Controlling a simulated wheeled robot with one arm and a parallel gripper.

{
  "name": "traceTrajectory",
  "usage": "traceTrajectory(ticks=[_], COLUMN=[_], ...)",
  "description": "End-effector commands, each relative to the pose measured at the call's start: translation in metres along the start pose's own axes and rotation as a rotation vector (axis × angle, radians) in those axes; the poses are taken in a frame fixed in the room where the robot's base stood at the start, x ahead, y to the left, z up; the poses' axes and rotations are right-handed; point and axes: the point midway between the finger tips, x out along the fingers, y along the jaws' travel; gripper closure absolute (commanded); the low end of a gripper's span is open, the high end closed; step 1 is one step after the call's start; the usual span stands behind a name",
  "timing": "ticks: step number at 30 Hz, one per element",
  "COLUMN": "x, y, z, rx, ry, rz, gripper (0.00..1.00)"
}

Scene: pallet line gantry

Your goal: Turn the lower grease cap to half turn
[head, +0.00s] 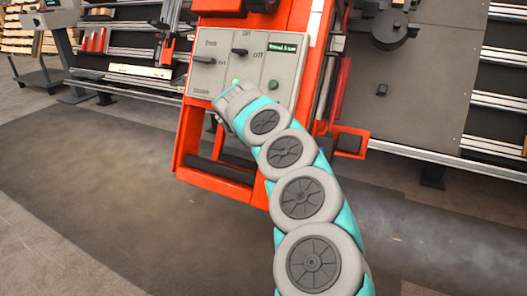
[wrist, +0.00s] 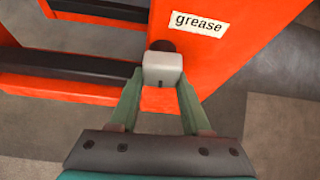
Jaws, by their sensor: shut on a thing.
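The grease cap is a light grey block-like piece (wrist: 162,66) in the wrist view, with a dark round part (wrist: 162,46) just behind it. It sits on the orange frame, beside a label (wrist: 199,23) reading "grease". My gripper (wrist: 162,82) has its two green fingers closed on the sides of the cap. In the head view my gripper is at the front left of the orange machine (head: 306,30), below the grey panel. The cap is hidden there by my own wrist. No turn mark on the cap can be read.
A grey control panel (head: 213,46) with dark switches stands above my wrist, and a green button (head: 272,86) sits close to it. Black crossbars (wrist: 70,85) run between the orange frame parts. Bare floor (head: 90,190) lies open to the left.

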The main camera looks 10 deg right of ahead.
Motion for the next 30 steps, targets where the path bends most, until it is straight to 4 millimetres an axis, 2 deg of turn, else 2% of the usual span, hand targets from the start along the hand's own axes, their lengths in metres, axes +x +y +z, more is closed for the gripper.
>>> traceTrajectory(ticks=[9,23,24,30], x=[0.0015,0.0016,0.0016,0.0010], y=[0.0019,0.0022,0.0022,0.0019], z=[-0.0029,-0.0025,-0.0024,-0.0014], rx=[0.084,0.097,0.097,0.097], ry=[0.006,0.005,0.004,0.002], rz=[0.047,0.052,0.052,0.052], gripper=[1.00,1.00,0.51,0.29])
